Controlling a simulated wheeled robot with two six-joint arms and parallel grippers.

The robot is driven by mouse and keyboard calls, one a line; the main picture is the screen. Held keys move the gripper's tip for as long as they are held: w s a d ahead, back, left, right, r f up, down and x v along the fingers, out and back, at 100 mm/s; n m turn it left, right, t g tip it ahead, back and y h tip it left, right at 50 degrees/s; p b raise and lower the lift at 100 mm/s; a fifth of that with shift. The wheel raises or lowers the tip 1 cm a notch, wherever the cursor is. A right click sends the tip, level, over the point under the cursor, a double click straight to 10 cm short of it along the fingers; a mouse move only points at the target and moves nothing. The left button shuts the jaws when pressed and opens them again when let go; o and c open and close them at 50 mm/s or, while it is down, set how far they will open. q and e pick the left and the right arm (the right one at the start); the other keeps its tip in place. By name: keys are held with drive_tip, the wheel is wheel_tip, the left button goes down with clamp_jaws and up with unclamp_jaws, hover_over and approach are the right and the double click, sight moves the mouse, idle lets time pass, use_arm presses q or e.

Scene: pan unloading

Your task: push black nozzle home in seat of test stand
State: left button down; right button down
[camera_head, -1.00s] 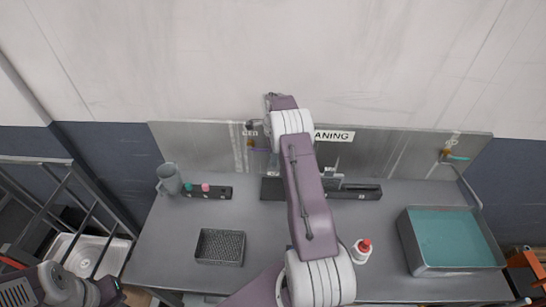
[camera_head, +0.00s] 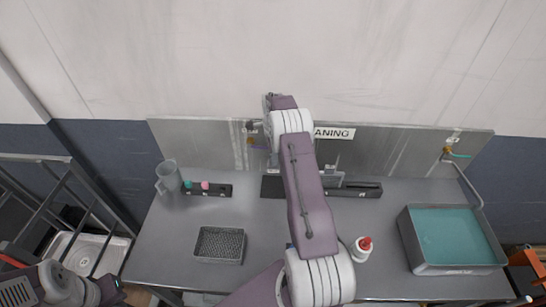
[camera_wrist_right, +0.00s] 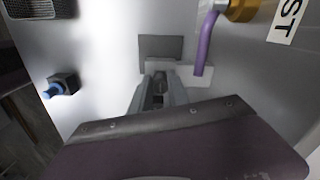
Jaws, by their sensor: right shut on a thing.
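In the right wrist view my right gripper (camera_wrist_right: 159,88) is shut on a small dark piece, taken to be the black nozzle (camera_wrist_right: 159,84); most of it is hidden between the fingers. The fingertips are close to a light grey block (camera_wrist_right: 190,74) with a darker grey plate (camera_wrist_right: 160,47) beside it, which looks like the test stand. I cannot tell whether the nozzle touches its seat. In the head view my right arm covers this spot. My left gripper (camera_head: 110,290) is at the lower left, away from the table; its jaws are unclear.
A purple hose (camera_wrist_right: 204,45) hangs from a brass fitting (camera_wrist_right: 240,9) close to the gripper. A mesh tray (camera_head: 219,246), a red-capped bottle (camera_head: 362,249), a jug (camera_head: 168,178) and a teal-filled basin (camera_head: 450,240) stand on the table. A blue-tipped black piece (camera_wrist_right: 62,84) lies nearby.

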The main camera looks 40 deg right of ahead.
drive_tip(key=shift+f, duration=0.4)
drive_tip(key=c, duration=1.2)
unclamp_jaws()
drive_tip(key=shift+r+b, duration=0.2)
drive_tip(key=shift+b, duration=0.15)
wheel_tip(320, 180, up, 8)
drive_tip(key=shift+b, duration=1.2)
drive_tip(key=shift+r, duration=0.4)
